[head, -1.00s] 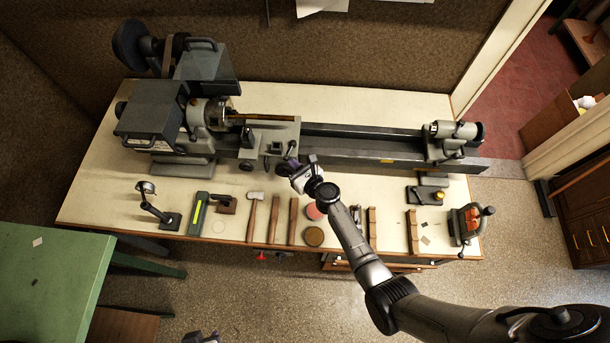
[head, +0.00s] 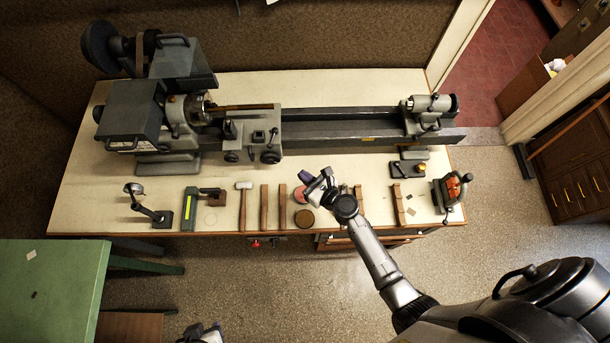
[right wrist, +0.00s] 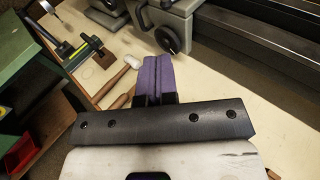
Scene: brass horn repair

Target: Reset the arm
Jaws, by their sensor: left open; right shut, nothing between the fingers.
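My right gripper (head: 313,180) is over the front of the bench, in front of the lathe bed, apart from the lathe. Its purple fingers (right wrist: 158,78) are shut together in the right wrist view, with nothing between them. My left gripper (head: 203,332) shows only in part at the bottom edge of the head view, below the bench, holding nothing that I can see. The lathe (head: 350,126) stands along the back of the bench, with a brass-coloured rod (head: 245,107) at its chuck.
The cream bench (head: 80,199) carries a hammer (head: 243,205), wooden-handled tools, round tins (head: 305,219), a green-striped tool (head: 189,208) and a small vise (head: 452,190) along its front. A green table (head: 60,285) stands at lower left. Open floor (head: 270,285) lies in front.

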